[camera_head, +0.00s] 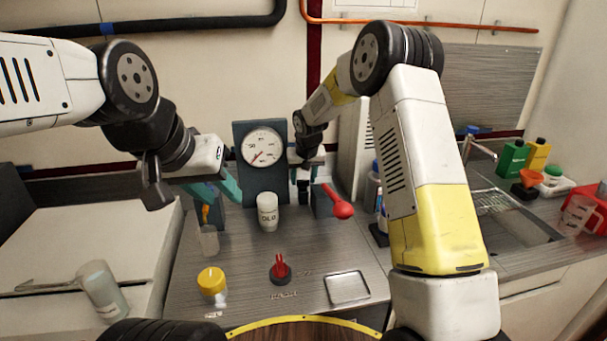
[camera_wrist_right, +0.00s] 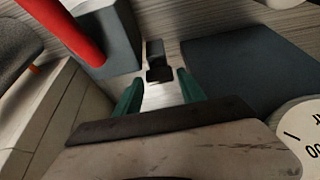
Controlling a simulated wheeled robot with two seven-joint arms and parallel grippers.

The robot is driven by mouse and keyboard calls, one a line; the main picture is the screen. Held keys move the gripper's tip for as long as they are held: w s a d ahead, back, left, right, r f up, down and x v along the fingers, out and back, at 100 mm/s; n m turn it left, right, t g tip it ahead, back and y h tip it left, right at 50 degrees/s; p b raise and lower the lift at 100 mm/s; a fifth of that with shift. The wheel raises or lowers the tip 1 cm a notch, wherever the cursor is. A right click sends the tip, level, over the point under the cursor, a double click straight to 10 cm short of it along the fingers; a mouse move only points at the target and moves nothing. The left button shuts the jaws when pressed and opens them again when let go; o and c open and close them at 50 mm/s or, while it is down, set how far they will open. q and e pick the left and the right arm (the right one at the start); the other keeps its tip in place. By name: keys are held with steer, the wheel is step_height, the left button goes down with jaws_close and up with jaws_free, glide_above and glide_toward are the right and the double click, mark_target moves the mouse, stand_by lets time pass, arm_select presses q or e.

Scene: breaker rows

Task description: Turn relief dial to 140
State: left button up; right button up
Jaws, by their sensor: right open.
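A round white gauge (camera_head: 262,146) stands on a dark blue-grey panel (camera_head: 246,184) at the back of the counter; its needle points to the lower left. Part of its face shows in the right wrist view (camera_wrist_right: 303,135). A small black block or knob (camera_wrist_right: 158,62) lies just beyond and between my right fingertips; I cannot tell whether it is the relief dial. My right gripper (camera_head: 304,184) is open, right of the gauge; its teal fingers also show in the right wrist view (camera_wrist_right: 160,85). My left gripper (camera_head: 218,193) is open and empty, left of the panel.
A red-handled lever (camera_head: 341,209) sits close to my right gripper. The sink (camera_head: 515,222) is at right.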

steer(key=shift+w+f, duration=0.1)
steer(key=shift+f, duration=0.1)
jaws_close()
steer(key=shift+n, duration=0.3)
steer(key=n, duration=0.1)
steer(key=n+y, duration=0.1)
steer(key=n, duration=0.1)
steer(key=shift+d+f+g+y, duration=0.1)
steer(key=shift+d+g+y, duration=0.1)
steer(key=shift+g+y, duration=0.1)
steer(key=n+g+y, duration=0.1)
steer(key=n, duration=0.4)
steer(key=shift+w, duration=0.1)
stand_by(0.3)
